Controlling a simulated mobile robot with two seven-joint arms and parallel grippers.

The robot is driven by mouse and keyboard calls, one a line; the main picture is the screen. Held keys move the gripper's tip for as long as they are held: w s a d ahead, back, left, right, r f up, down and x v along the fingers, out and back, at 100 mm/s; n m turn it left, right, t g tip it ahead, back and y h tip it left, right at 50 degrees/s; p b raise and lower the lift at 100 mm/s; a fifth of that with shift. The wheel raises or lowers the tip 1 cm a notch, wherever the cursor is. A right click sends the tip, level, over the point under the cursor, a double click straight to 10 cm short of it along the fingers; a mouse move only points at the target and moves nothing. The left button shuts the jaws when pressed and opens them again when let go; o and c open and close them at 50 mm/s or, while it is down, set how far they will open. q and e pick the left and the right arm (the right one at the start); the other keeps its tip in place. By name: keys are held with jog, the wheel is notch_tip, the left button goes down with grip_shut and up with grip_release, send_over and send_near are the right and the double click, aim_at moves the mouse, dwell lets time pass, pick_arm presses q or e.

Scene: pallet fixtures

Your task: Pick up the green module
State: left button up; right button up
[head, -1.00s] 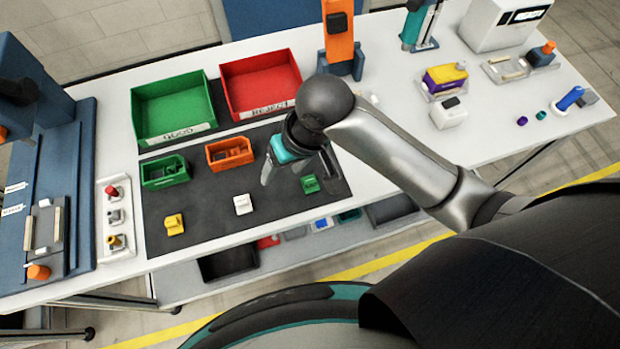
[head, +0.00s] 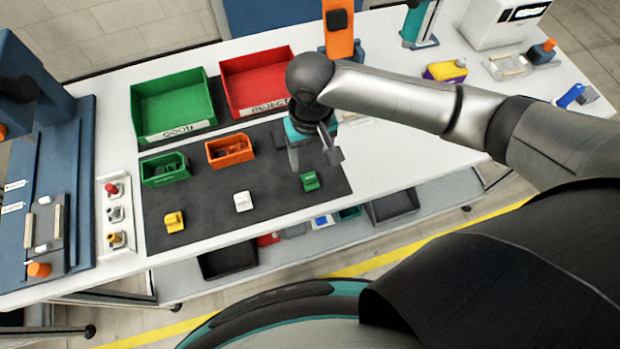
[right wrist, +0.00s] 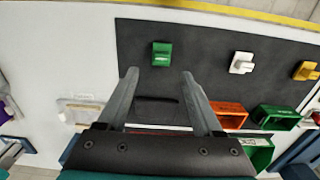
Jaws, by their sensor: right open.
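The green module (head: 310,181) lies on the dark mat near the mat's right front corner. It also shows in the right wrist view (right wrist: 161,54), beyond my fingertips and slightly left of the middle between them. My right gripper (head: 314,158) is above the mat, just behind the green module in the head view and apart from it. In the right wrist view its two fingers (right wrist: 160,75) are spread with nothing between them. My left gripper is not in view.
A white module (head: 243,202) and a yellow module (head: 174,222) lie left on the mat (head: 205,205). Small green (head: 166,169) and orange (head: 230,150) bins stand behind them. Large green (head: 174,106) and red (head: 257,82) bins stand at the back.

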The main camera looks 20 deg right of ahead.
aim_at(310, 177)
jog(key=shift+s+a+f+b, duration=0.1)
jog(key=shift+f+b, duration=0.1)
jog(key=shift+f, duration=1.6)
jog(key=shift+a+f+b, duration=0.1)
jog(key=shift+f+b, duration=0.05)
jog(key=shift+f, duration=1.65)
jog(key=shift+c, duration=0.3)
jog(key=shift+d, duration=0.1)
grip_shut()
